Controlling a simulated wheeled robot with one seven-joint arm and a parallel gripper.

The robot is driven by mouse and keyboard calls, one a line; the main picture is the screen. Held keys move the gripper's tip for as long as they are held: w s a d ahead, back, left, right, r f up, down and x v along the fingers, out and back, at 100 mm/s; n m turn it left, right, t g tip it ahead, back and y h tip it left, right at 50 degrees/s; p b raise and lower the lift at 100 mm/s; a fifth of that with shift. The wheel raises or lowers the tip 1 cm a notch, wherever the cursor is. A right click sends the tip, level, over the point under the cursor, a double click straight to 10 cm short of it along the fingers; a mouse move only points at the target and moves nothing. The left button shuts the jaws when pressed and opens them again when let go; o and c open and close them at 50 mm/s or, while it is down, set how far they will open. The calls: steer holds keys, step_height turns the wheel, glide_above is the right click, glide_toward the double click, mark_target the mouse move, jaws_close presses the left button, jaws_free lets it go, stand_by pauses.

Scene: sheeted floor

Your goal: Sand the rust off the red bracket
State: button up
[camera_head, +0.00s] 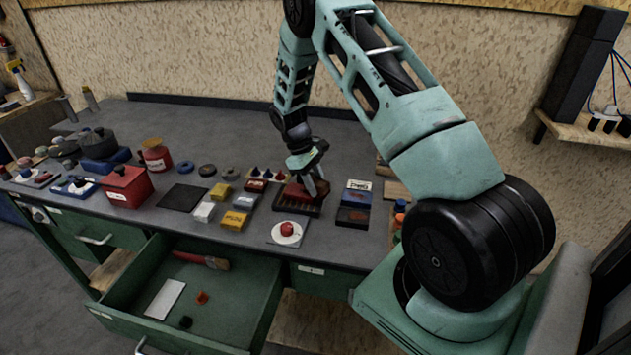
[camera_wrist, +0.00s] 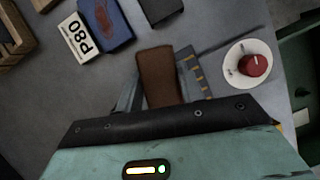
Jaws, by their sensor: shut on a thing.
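My gripper (camera_head: 312,190) is low over the worktop and shut on a flat reddish-brown block (camera_wrist: 157,75), also visible in the head view (camera_head: 297,191). The block is at a dark slotted tray (camera_head: 291,208) with yellowish marks, partly visible beside it in the wrist view (camera_wrist: 193,76). I cannot tell whether the block touches the tray, or whether it is the red bracket. Right of the tray are a white P80 label (camera_wrist: 78,37) and a blue piece with a rust-coloured patch (camera_wrist: 113,27). My fingers are partly hidden by the gripper housing.
A white disc with a red knob (camera_head: 287,232) lies near the front edge. Yellow and white blocks (camera_head: 234,219), a dark mat (camera_head: 183,197) and a red box (camera_head: 127,187) lie left. An open drawer (camera_head: 190,290) juts out below.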

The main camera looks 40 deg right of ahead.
steer(key=shift+w+a+r+p, duration=0.1)
steer(key=shift+r+p, duration=1)
steer(key=shift+r, duration=0.85)
steer(key=shift+w+r+p, duration=0.1)
steer(key=shift+r+p, duration=1)
steer(key=shift+r, duration=0.85)
steer(key=shift+s, duration=0.15)
